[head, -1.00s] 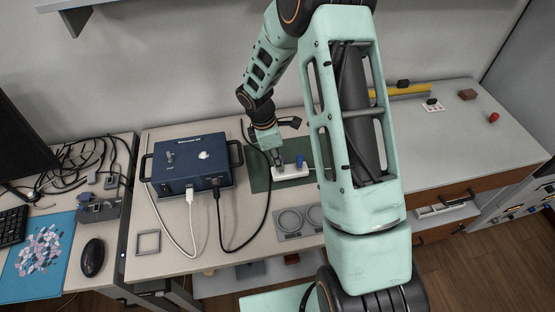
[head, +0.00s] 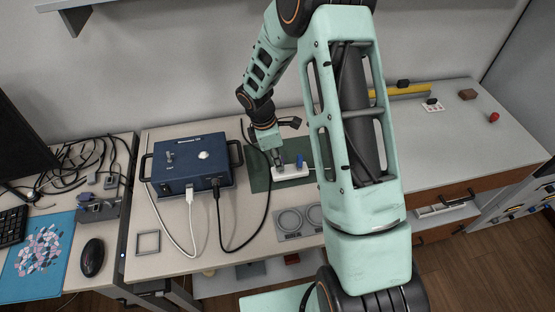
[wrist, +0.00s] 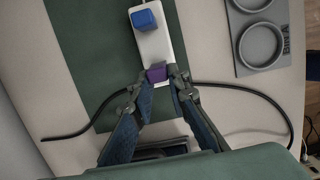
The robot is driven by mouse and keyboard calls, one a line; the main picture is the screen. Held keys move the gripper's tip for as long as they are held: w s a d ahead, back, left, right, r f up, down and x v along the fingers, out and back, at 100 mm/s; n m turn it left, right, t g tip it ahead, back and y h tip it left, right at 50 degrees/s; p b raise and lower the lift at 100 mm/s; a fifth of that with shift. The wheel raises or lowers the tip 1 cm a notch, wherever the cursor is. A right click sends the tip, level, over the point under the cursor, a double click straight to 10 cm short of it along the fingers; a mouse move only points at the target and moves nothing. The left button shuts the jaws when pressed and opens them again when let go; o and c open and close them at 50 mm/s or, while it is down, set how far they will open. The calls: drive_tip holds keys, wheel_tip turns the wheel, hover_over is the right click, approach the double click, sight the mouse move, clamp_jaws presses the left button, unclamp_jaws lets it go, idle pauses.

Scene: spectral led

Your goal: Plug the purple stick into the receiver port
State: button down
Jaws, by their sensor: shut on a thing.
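The purple stick (wrist: 157,73) stands at the near end of a white holder block (wrist: 153,45), between my fingertips in the wrist view. My gripper (wrist: 158,76) is shut on it. Whether the stick's lower end is still in the block cannot be told. In the head view my gripper (head: 279,168) is at the left end of the white block (head: 293,175), and the purple stick is hidden there. A blue stick (wrist: 144,19) stands at the block's other end. The receiver port cannot be made out clearly; a dark blue device box (head: 193,183) stands to the left.
The block rests on a green mat (wrist: 85,40). A black cable (head: 267,197) and a white cable (head: 189,232) run from the box across the table. A grey tray with round recesses (head: 290,237) lies in front of the mat. A square frame (head: 147,243) lies near the front edge.

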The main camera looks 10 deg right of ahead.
drive_tip(key=shift+f, duration=0.25)
drive_tip(key=c, duration=1.8)
unclamp_jaws()
wheel_tip(320, 180, up, 12)
drive_tip(key=a, duration=0.2)
drive_tip(key=shift+a, duration=0.15)
drive_tip(key=shift+f, duration=0.1)
